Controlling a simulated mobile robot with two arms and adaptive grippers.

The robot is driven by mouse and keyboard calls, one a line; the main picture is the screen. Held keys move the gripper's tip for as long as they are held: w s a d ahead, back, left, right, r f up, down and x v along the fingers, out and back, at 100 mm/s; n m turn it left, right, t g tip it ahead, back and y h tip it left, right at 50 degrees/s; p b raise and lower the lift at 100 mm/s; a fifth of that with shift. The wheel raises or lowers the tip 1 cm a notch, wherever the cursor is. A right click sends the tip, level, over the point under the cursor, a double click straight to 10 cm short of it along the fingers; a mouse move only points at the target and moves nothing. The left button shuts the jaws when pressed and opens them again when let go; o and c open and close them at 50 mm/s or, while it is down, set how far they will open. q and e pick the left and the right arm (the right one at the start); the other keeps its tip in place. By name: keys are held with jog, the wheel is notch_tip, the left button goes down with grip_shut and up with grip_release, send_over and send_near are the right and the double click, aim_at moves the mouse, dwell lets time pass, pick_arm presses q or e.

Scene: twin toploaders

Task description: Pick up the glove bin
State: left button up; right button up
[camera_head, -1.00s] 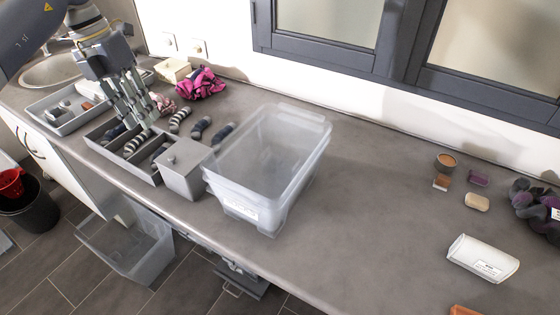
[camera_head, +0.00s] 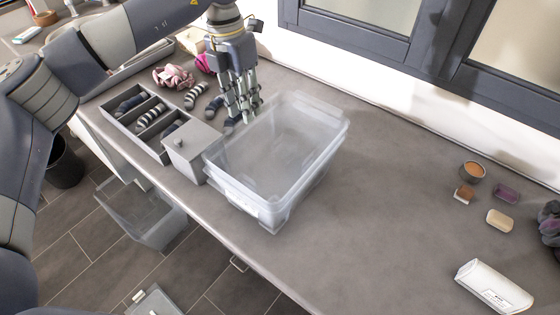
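A clear, empty-looking plastic bin (camera_head: 240,190) with a white label on its front stands on the grey counter (camera_head: 380,200); I take it to be the glove bin, though the label is too small to read. My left gripper (camera_head: 245,115) points down at the bin's far left rim. Its fingers look apart, with nothing seen between them. I cannot tell whether a finger touches the rim. My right gripper is not in view.
A grey lidded box (camera_head: 190,152) stands close at the bin's left, beside a divided tray (camera_head: 115,120) of rolled socks. Another clear bin (camera_head: 140,215) is low by the floor. The counter right of the bin is clear up to a white case (camera_head: 493,287) and small items.

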pick_arm(q)
jog(key=f, duration=0.1)
jog(key=f+p, duration=0.1)
jog(key=f, duration=0.1)
jog(key=shift+s+f+p, duration=0.25)
jog(key=shift+f+p, duration=0.05)
jog(key=shift+a+f, duration=0.1)
jog(key=shift+f, duration=0.25)
jog(key=shift+c, duration=0.8)
jog(key=c, duration=0.4)
grip_shut()
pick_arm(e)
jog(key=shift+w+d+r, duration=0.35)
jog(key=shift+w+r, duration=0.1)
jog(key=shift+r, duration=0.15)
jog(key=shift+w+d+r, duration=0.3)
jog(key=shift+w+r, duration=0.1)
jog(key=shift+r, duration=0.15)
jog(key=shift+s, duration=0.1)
pick_arm(q)
jog(key=shift+r, duration=0.15)
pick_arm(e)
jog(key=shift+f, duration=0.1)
